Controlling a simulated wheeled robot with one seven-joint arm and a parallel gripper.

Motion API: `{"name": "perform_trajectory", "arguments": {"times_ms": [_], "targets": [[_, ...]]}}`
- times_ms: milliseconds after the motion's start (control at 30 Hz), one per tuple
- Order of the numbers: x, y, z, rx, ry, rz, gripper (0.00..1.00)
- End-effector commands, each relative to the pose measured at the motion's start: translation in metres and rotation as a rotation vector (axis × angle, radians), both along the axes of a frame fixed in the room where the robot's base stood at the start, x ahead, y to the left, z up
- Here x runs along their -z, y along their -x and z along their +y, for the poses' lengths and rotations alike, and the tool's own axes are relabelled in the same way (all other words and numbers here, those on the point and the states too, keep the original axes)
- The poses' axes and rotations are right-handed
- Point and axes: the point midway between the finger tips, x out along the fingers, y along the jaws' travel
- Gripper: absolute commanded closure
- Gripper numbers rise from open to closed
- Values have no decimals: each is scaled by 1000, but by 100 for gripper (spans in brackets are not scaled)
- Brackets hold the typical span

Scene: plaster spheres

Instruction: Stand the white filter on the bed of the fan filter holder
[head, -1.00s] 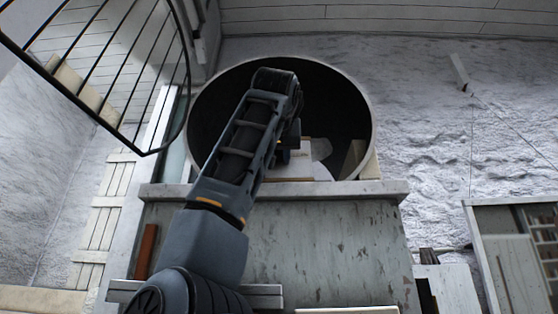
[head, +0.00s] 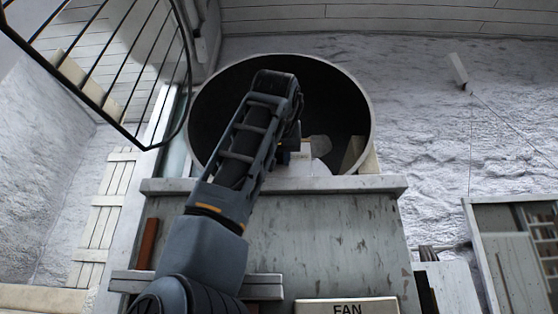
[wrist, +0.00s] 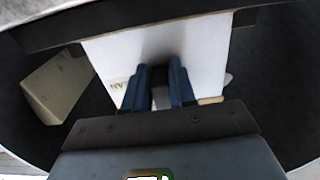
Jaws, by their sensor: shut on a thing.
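The white filter (wrist: 120,50) is a flat white panel with a partly covered printed label in the wrist view. My gripper (wrist: 160,75) is shut on it, its two blue fingers against the panel's near edge. In the head view my arm hides the fingers and most of the filter; a white part with small print (head: 302,152) shows beside my wrist, inside the dark round opening. A pale board marked FAN (head: 347,306) shows at the bottom edge, apart from the filter. It seems to be part of the fan filter holder; its bed is not visible.
The big round opening (head: 340,100) surrounds my wrist above a grey ledge (head: 340,184). A pale block (wrist: 58,85) stands inside it to the left in the wrist view. A barred guard (head: 110,60) hangs at upper left. Boards and a rack stand at lower right.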

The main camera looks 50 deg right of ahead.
Motion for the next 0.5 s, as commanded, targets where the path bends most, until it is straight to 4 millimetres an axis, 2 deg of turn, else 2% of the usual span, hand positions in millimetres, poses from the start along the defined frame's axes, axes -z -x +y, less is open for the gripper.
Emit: {"name": "perform_trajectory", "arguments": {"times_ms": [500], "targets": [[10, 0, 0, 0, 1, 1, 100]]}}
